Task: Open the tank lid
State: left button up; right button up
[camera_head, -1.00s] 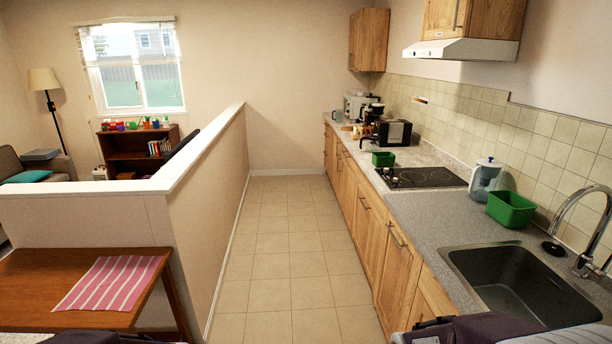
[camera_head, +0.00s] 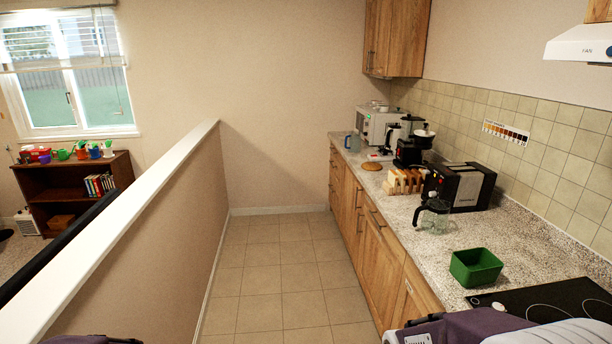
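No tank lid can be made out for certain. A black coffee maker (camera_head: 408,153) stands upright towards the far end of the right counter; its top is small in the view, and I cannot tell whether it has a tank lid or how that lid stands. A glass carafe (camera_head: 434,217) with a black handle and top stands nearer, in front of the toaster. Parts of my arms show at the bottom edge, but neither gripper is in view.
The counter (camera_head: 437,249) on the right also holds a toaster (camera_head: 468,187), a toast rack (camera_head: 400,182), a white appliance (camera_head: 377,124), a green bin (camera_head: 476,267) and a black cooktop (camera_head: 548,296). A low wall (camera_head: 165,235) bounds the left. The tiled floor (camera_head: 285,265) between is clear.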

aim_at(408, 117)
jog(key=i, duration=1.55)
jog(key=i+j+z, duration=0.1)
jog(key=i, duration=1.45)
